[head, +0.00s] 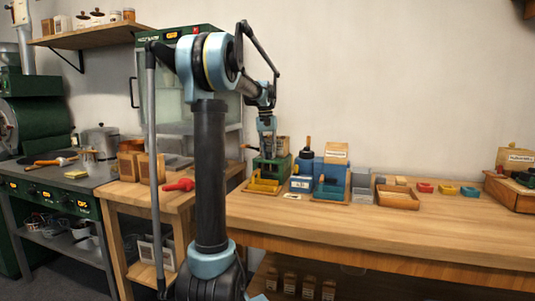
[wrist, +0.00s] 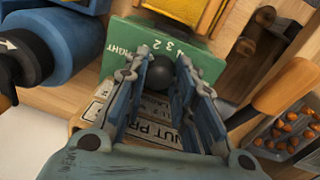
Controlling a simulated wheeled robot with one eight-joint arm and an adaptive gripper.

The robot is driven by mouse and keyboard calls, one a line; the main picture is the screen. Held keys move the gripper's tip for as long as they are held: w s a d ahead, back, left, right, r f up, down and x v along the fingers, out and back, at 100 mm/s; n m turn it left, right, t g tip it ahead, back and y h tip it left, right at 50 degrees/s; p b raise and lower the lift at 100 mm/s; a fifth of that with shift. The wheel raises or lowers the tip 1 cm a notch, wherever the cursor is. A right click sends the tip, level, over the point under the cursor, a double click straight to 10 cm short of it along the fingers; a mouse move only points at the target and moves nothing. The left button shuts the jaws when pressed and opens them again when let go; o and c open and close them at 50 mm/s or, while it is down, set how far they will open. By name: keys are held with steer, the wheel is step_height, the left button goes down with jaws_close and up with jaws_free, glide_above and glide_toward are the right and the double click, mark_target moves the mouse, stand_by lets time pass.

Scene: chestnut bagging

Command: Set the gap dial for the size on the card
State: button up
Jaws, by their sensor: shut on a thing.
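My gripper (head: 267,146) reaches down over a green machine (head: 268,168) at the back of the wooden bench. In the wrist view my gripper (wrist: 161,80) has its blue fingers on either side of a dark round knob (wrist: 159,73), shut on it. The knob sits against the green panel (wrist: 122,40), which carries white figures including 3 and 2 and partly covered lettering. The knob's pointer and exact setting cannot be made out. A label with the letters NUT PR (wrist: 150,128) shows behind the fingers. The size on any card is not readable.
A blue machine (head: 302,178) stands close right of the green one, its blue cylinder (wrist: 50,45) near my fingers. An orange handle (wrist: 287,87) and a tray of chestnuts (wrist: 283,138) lie to the right in the wrist view. A wooden tray (head: 398,198) is further right.

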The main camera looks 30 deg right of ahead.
steer(key=m, duration=0.4)
steer(key=shift+w, duration=0.15)
steer(key=o, duration=1.1)
step_height(320, 180, up, 10)
steer(key=shift+w+f, duration=0.1)
